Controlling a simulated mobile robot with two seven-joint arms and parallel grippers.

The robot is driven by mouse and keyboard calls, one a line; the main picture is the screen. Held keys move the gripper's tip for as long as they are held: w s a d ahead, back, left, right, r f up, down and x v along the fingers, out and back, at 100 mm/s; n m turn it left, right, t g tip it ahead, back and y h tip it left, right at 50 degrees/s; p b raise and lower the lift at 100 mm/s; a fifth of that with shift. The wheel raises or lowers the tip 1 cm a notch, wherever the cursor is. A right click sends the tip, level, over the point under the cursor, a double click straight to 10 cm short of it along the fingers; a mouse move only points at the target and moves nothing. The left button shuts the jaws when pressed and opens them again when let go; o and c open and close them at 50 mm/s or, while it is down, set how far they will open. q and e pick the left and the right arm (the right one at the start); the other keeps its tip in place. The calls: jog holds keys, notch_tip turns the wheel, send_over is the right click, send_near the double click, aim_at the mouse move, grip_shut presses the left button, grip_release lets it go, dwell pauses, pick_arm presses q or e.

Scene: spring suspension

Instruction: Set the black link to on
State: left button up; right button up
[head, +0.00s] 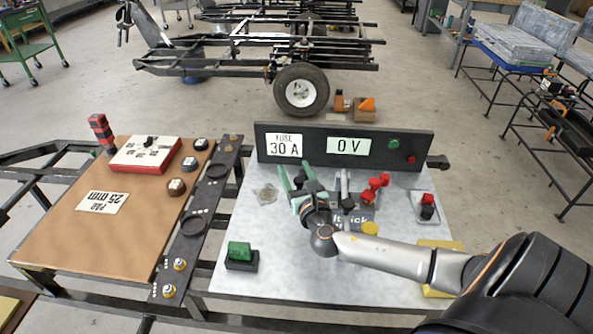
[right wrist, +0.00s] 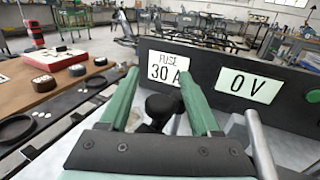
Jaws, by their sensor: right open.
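A black knob (right wrist: 162,106), which looks like the top of the black link, stands between the green fingers of my right gripper (right wrist: 160,78) in the right wrist view. The fingers are apart, one on each side of the knob, and I see no clear contact. In the head view my right gripper (head: 294,172) reaches over the grey bench panel from the right, close to the display board. There the gripper mostly hides the link. The link's lower part and its setting cannot be made out. My left gripper is not in view.
The black display board (head: 313,147) behind the gripper reads "FUSE 30 A" and "0 V". Right of the gripper stand a grey lever (head: 345,184) and red handles (head: 374,189). A green block (head: 239,251) sits front left.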

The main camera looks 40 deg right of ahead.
pick_arm(q)
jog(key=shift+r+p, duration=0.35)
jog(key=shift+p, duration=0.2)
pick_arm(e)
jog(key=v, duration=1.2)
jog(key=shift+s, duration=0.3)
jog(key=shift+a, duration=0.1)
